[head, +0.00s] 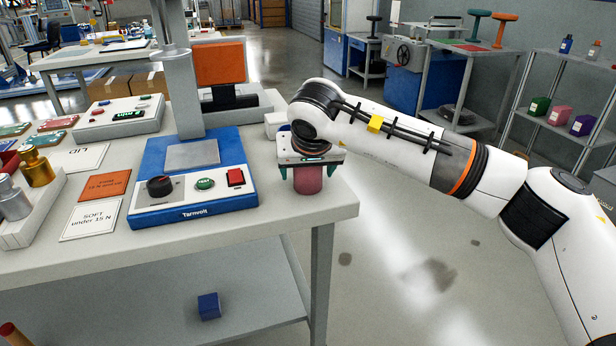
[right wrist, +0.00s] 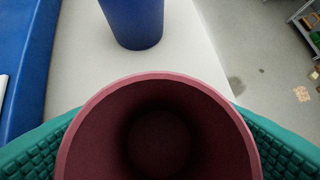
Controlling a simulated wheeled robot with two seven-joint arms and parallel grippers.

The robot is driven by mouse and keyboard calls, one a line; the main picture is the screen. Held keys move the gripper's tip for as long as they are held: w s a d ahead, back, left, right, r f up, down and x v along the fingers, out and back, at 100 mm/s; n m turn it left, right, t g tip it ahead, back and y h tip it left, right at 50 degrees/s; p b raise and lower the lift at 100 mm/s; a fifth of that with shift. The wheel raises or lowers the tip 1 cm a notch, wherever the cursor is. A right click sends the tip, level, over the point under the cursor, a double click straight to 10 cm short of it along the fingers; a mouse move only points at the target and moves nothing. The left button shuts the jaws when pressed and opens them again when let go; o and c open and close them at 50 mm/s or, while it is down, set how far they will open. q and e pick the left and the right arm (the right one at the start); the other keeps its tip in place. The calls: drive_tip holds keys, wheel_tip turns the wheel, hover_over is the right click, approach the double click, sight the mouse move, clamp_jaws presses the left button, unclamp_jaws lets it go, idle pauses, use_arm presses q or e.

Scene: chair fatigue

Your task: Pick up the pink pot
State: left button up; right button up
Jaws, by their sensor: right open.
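The pink pot (head: 308,181) stands upright near the right front edge of the grey table, to the right of the blue test device. My right gripper (head: 309,171) is over it from above, with one teal finger on each side of the pot. In the right wrist view the pot's round open mouth (right wrist: 160,140) fills the lower middle. The teal fingers flank its rim, and I cannot tell whether they touch it. The right gripper is open. My left gripper is not in view.
The blue Tarnvolt device (head: 196,182) stands left of the pot. A blue cylinder (right wrist: 133,20) stands just beyond the pot in the right wrist view. The table's edge (head: 335,211) is close on the right, with open floor beyond. A blue cube (head: 209,306) sits on the lower shelf.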

drive_tip(key=c, duration=1)
drive_tip(key=shift+c, duration=0.2)
drive_tip(key=shift+r, duration=0.2)
